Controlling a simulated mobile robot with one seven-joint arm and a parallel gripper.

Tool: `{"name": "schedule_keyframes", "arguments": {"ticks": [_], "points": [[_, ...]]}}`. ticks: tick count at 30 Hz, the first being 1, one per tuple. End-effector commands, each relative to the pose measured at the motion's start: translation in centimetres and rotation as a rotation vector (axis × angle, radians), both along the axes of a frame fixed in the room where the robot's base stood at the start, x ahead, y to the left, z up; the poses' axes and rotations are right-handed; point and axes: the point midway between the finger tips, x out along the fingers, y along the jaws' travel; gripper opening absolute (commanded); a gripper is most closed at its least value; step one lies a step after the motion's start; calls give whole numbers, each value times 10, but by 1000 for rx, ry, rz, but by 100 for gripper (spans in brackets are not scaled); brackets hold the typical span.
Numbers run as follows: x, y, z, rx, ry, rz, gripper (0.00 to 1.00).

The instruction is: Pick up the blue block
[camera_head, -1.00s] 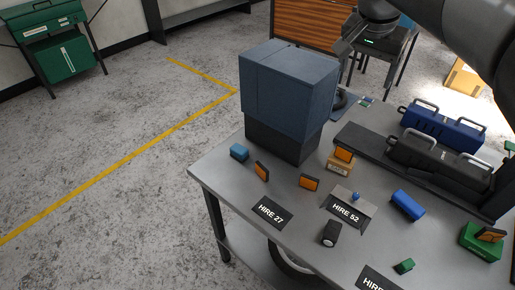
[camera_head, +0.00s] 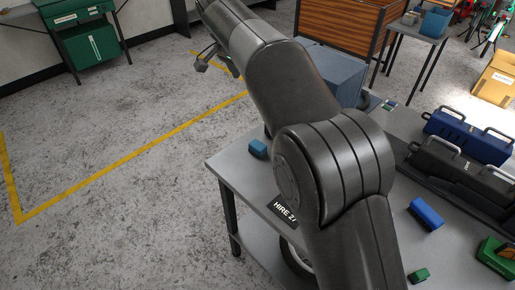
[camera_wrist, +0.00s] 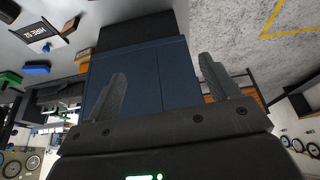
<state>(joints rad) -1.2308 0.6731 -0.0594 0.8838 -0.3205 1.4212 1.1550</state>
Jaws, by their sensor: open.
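A second, deeper-blue block (camera_head: 425,213) lies farther right on the same table. A blue block (camera_wrist: 37,70) also shows at the left of the wrist view, near the HIRE 52 sign. My gripper (camera_head: 216,62) is open and empty, raised up and left of the lighter block in the head view. In the wrist view my gripper's fingers (camera_wrist: 162,68) are spread, with the large blue box (camera_wrist: 160,75) beyond them, apart from it as far as I can tell.
The large blue box (camera_head: 338,70) stands on the table (camera_head: 236,165), partly hidden by my arm. Black and blue cases (camera_head: 468,137) with handles fill the table's right side. A green block (camera_head: 419,275) lies near the front. Open floor (camera_head: 120,110) lies left of the table.

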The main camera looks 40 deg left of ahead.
Motion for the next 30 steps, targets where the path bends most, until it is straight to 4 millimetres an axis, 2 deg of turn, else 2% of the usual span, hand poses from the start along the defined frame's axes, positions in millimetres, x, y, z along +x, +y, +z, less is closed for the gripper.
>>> {"name": "schedule_keyframes", "arguments": {"ticks": [8, 12, 15, 18, 30], "points": [[2, -3, -62, -5, 2, -4, 80], [2, -4, -105, -4, 2, -3, 80], [3, -4, -146, -7, 2, -3, 80], [3, -4, -173, -4, 1, -5, 80], [21, -3, -226, -2, 0, -5, 80]]}}
